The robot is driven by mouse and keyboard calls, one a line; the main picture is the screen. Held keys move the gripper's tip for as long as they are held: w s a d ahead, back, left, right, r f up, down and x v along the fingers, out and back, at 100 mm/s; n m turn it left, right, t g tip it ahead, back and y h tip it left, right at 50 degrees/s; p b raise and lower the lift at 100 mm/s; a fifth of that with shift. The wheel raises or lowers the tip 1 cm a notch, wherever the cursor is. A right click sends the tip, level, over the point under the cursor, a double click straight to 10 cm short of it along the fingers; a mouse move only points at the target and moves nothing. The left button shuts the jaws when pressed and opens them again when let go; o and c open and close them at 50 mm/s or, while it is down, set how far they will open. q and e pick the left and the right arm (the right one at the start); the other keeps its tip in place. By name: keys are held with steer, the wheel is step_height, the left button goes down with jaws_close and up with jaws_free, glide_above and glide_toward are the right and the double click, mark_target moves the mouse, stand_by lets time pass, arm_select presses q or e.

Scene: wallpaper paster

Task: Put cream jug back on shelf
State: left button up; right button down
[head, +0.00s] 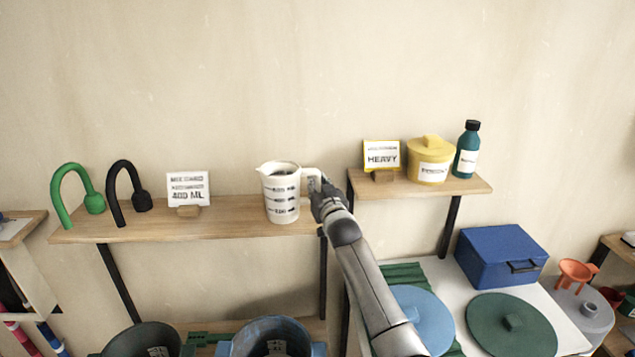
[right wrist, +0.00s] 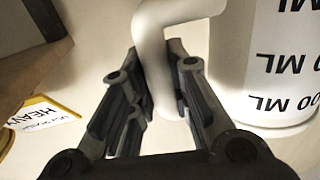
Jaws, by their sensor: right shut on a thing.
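The cream jug (head: 281,196), with dark measuring marks and a spout at left, is upright at the right end of the left wooden shelf (head: 240,220). Its base appears at shelf level; I cannot tell if it rests on the board. My right gripper (head: 322,188) is shut on the jug's handle at its right side. In the right wrist view the fingers (right wrist: 158,95) are on both sides of the cream handle (right wrist: 153,60), beside the marked jug body (right wrist: 275,65). My left gripper is not in view.
A sign reading 400 ML (head: 188,187) and green (head: 78,195) and black (head: 128,192) hooked objects stand left on the same shelf. The higher right shelf (head: 420,187) holds a HEAVY sign (head: 381,155), yellow pot (head: 430,160) and teal bottle (head: 467,150). Shelf space between sign and jug is clear.

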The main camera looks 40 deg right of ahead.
steer(key=shift+f, duration=0.15)
steer(key=c, duration=1.4)
jaws_free()
steer(key=shift+o, duration=0.2)
steer(key=shift+s+a, duration=0.2)
steer(key=shift+s, duration=0.25)
steer(key=b+v, duration=0.3)
steer(key=v, duration=0.8)
